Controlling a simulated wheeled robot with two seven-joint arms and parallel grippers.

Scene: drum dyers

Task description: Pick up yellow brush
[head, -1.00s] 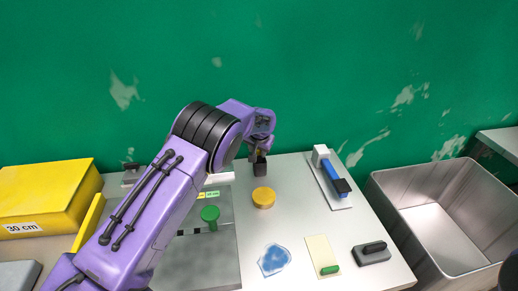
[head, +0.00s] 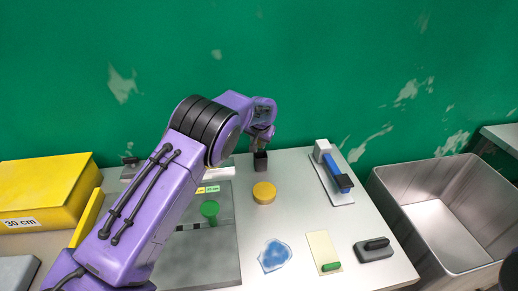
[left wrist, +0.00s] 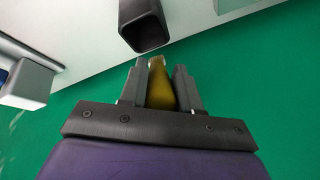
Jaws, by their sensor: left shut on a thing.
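My left gripper (head: 262,141) is above the back edge of the table, just over a black square holder (head: 260,162). In the left wrist view the gripper (left wrist: 158,75) is shut on the yellow brush (left wrist: 161,91), which sits between its two fingers with a pale end toward the tips. The brush is apart from the black holder (left wrist: 143,24), whose opening looks empty. In the head view the brush is mostly hidden by the gripper. My right gripper is not identifiable in these frames.
A yellow round lid (head: 264,193) and a green knob (head: 209,209) lie in front. A blue-handled tool (head: 333,170) stands on a white plate to the right. A metal bin (head: 392,222) is at the far right, a yellow box (head: 42,190) at the left.

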